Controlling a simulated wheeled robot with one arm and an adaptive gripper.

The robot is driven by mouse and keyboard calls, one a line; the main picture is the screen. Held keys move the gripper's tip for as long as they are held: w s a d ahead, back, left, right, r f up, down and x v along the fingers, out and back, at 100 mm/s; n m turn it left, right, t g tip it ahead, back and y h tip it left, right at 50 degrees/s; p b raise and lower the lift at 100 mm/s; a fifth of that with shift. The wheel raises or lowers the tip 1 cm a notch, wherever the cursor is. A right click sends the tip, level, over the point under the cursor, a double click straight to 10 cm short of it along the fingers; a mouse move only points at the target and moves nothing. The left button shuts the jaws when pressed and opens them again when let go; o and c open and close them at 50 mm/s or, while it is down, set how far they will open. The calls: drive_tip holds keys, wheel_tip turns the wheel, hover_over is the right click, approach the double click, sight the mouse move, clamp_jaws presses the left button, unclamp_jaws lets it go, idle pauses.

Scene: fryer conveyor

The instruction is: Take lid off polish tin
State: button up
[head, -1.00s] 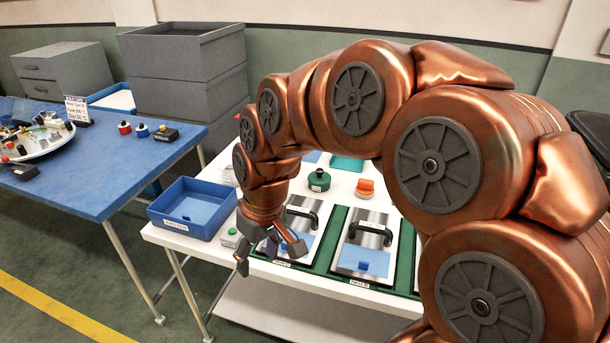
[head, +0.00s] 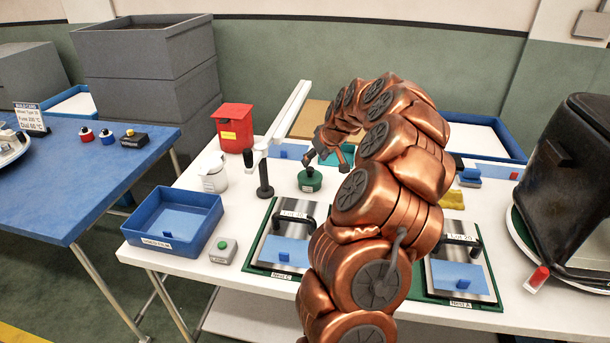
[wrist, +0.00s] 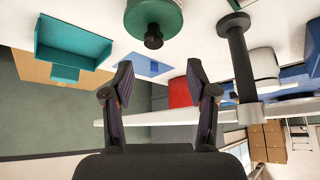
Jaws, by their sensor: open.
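A round green tin (head: 310,182) with a dark knob on its lid stands on the white table, left of my arm; I take it to be the polish tin. In the wrist view the tin (wrist: 155,14) is at the top edge, partly cut off, with its black knob (wrist: 153,40) pointing towards my gripper. My gripper (head: 326,158) is open, close to the tin in the head view. In the wrist view the gripper (wrist: 158,70) has its fingers spread and nothing between them. The knob lies beyond the fingertips, roughly centred. The lid appears to be on the tin.
A black post (head: 264,180) stands just left of the tin, with a white jug (head: 214,174) and a red box (head: 235,128) farther left. A teal tray (wrist: 75,40) is near the tin. A blue bin (head: 178,242) and a button box (head: 222,251) sit at the front left.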

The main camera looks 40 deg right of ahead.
sight(311, 169)
drive_tip(key=shift+d+f, duration=0.2)
drive_tip(key=shift+d, duration=0.2)
drive_tip(key=shift+w+f, duration=0.2)
drive_tip(key=shift+p+x, duration=0.35)
drive_tip(key=shift+x, duration=0.7)
drive_tip(key=shift+p+x, duration=1)
drive_tip(key=shift+x, duration=1.55)
drive_tip(key=shift+s+f, duration=0.1)
drive_tip(key=shift+s, duration=0.05)
drive_tip(key=shift+c, duration=0.2)
drive_tip(key=c, duration=1)
